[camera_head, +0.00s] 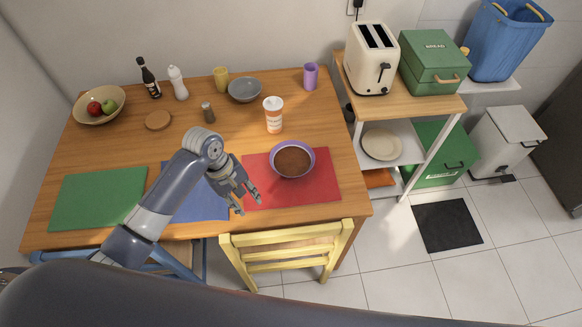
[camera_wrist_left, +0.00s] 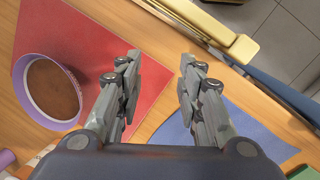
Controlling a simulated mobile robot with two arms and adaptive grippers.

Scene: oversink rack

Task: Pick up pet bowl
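The pet bowl (camera_head: 292,174) is purple outside with a pale inner rim and brown contents. It stands upright on the red placemat (camera_head: 318,193) at the right of the table. It also shows at the left of the left wrist view (camera_wrist_left: 72,108). My left gripper (camera_head: 248,203) is to the left of the bowl and nearer the table's front edge, above the placemats. Its fingers are spread with nothing between them, as the left wrist view (camera_wrist_left: 160,68) shows. It is apart from the bowl. My right gripper is in neither view.
A white and orange cup (camera_head: 273,114) stands behind the bowl. A grey bowl (camera_head: 244,89), a purple cup (camera_head: 310,76) and a fruit bowl (camera_head: 101,112) are further back. A yellow chair (camera_head: 287,248) stands at the front edge. A shelf with a toaster (camera_head: 371,60) stands to the right.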

